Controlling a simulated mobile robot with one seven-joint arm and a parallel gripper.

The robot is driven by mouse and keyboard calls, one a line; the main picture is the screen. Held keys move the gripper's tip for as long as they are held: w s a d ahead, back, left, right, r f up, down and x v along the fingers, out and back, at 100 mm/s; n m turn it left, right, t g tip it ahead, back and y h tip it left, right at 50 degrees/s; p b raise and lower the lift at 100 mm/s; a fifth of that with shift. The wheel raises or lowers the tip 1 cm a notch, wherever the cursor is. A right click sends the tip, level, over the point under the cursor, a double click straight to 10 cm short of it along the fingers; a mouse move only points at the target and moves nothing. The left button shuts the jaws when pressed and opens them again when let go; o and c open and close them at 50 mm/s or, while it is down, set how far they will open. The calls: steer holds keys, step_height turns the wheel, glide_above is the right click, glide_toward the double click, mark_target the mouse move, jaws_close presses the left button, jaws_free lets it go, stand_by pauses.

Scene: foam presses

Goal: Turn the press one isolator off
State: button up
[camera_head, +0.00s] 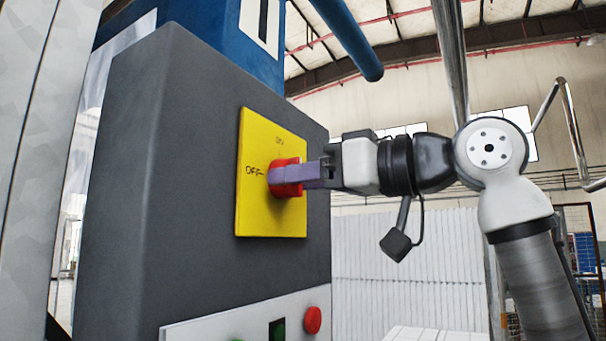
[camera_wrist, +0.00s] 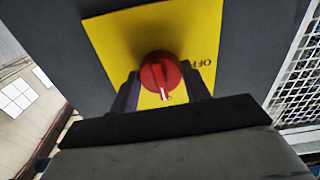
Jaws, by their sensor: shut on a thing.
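The isolator's red knob (camera_head: 288,166) sits on a yellow plate (camera_head: 262,215), marked ON above and OFF at left. My gripper (camera_head: 300,178) is shut on the knob, coming from the right. In the wrist view the knob (camera_wrist: 158,70) lies between the two fingers (camera_wrist: 163,92). Its white mark points down there, while the upside-down OFF label is at right, about a quarter turn away. The ON label is not visible in the wrist view. Fingers partly hide the knob in the head view.
The plate is on a dark grey cabinet (camera_head: 200,190). A blue machine part (camera_head: 228,30) with a partly cut-off black bar mark stands above. A blue bar (camera_head: 345,38) hangs above my arm.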

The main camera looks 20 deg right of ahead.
steer(key=shift+d+r+n+p, duration=0.1)
steer(key=shift+n+p, duration=1.85)
steer(key=shift+n, duration=2.35)
steer(key=shift+r+n+p, duration=0.1)
steer(key=shift+n+p, duration=1.8)
steer(key=shift+n, duration=2.4)
steer(key=o, duration=1)
